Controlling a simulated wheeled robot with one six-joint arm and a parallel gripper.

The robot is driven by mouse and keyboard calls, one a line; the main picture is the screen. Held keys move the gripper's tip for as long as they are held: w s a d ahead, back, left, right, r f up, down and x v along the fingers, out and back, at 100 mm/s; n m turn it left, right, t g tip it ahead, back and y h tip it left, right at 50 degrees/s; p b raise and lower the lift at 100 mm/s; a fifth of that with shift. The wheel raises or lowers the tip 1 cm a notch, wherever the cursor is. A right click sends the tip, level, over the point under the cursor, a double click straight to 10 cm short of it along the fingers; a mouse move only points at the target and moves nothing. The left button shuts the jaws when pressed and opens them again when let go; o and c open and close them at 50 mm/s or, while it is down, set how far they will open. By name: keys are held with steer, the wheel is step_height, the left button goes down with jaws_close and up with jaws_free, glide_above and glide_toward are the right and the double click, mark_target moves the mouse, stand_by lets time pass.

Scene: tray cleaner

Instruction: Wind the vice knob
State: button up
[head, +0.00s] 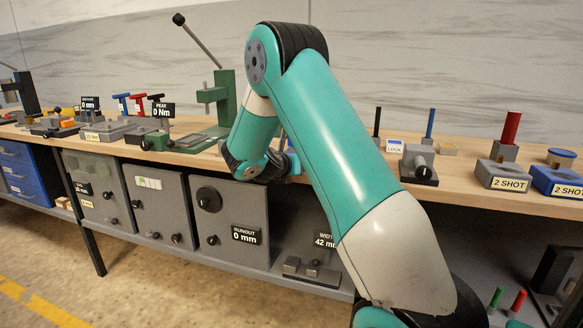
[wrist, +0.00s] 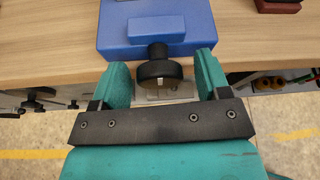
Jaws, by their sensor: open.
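In the wrist view, a blue block-shaped vice (wrist: 160,22) sits at the edge of the wooden bench. Its black round knob (wrist: 160,74), with a small pale mark, sticks out past the bench edge on a short shaft. My gripper (wrist: 160,75) is open, with one teal finger on each side of the knob. A gap shows between the knob and each finger.
A green press (head: 218,98) with a lever stands left of my arm. Grey boxes with dials (head: 226,222) fill the shelf below.

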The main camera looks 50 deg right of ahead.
steer(key=c, duration=0.9)
steer(key=shift+c, duration=0.2)
steer(key=shift+m+p, duration=0.3)
steer(key=shift+r+m+t+y+p, duration=0.1)
steer(key=shift+m+t+y+p, duration=0.2)
steer(key=shift+m+t+p, duration=0.25)
steer(key=shift+m+t, duration=1.25)
steer(key=shift+m, duration=0.5)
steer(key=o, duration=0.9)
steer(key=shift+o, duration=0.2)
